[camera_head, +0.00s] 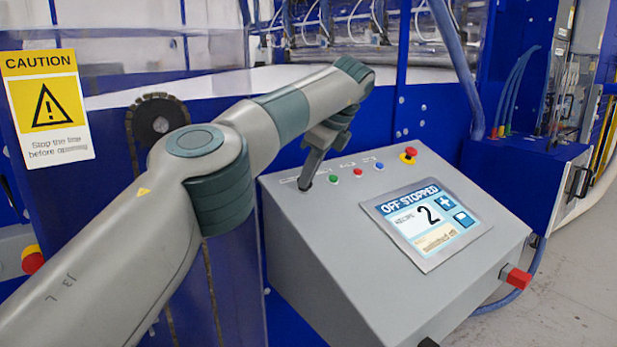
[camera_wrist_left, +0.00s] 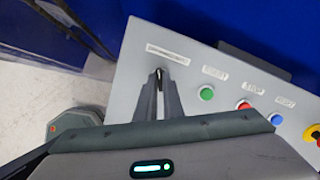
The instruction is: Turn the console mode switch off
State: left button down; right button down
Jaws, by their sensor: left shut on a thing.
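The grey console (camera_head: 370,230) stands in front of the blue machine. Its screen (camera_head: 425,222) reads "OFF STOPPED" and recipe 2. My left gripper (camera_head: 304,186) reaches down to the left end of the console's top panel. In the left wrist view the fingers (camera_wrist_left: 159,85) are closed around the small black mode switch (camera_wrist_left: 158,73), below a label strip. Most of the switch is hidden between the fingertips. In the head view the fingers cover the switch. My right gripper is not in view.
To the right of the switch sit a green button (camera_wrist_left: 206,93), a red button (camera_wrist_left: 243,104), a blue button (camera_head: 379,166) and a red-and-yellow emergency stop (camera_head: 409,154). A red knob (camera_head: 517,278) sticks out at the console's right side. Open floor (camera_head: 570,270) lies at right.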

pick_arm(q)
jog(key=n, duration=0.2)
jog(key=shift+d+f+n+p, duration=0.1)
jog(key=shift+f+n+p, duration=0.05)
jog(key=shift+n+p, duration=0.25)
jog(key=shift+n, duration=0.4)
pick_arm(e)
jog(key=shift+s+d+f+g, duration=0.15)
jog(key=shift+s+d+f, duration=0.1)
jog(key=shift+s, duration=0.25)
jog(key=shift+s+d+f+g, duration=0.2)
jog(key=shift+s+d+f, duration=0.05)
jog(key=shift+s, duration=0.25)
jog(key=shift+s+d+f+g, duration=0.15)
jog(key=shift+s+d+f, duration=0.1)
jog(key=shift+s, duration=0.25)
pick_arm(q)
jog(key=c, duration=1.9)
grip_release()
jog(key=shift+s, duration=0.1)
jog(key=shift+w, duration=0.2)
